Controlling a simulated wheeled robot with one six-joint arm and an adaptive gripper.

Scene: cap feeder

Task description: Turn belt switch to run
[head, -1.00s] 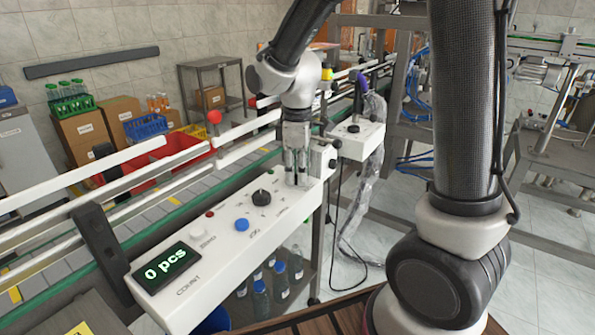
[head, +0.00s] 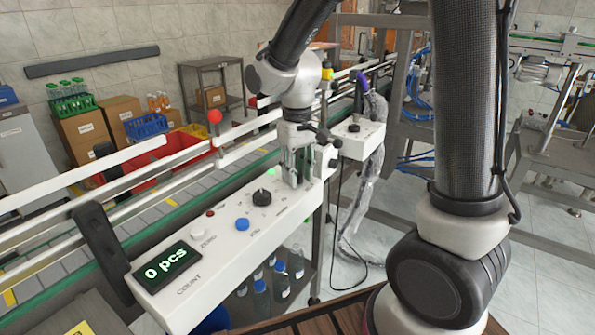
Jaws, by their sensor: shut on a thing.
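The white control box (head: 186,285) runs along the near side of the conveyor. My gripper (head: 293,183) points down at the right end of its top face. Its fingers are shut on a small control there, which I take to be the belt switch; the fingers hide it, so its setting cannot be read. A black knob (head: 262,197) with markings around it stands just left of the gripper, apart from it. The display (head: 167,267) reads "0 pcs". A small green lamp (head: 270,172) is behind the knob.
A blue button (head: 242,224), a white button (head: 198,229) and a small red lamp (head: 210,212) are on the same panel. White guide rails and a red ball-topped lever (head: 214,117) stand behind. A second white box (head: 358,139) is to the right. Bottles (head: 281,281) stand below.

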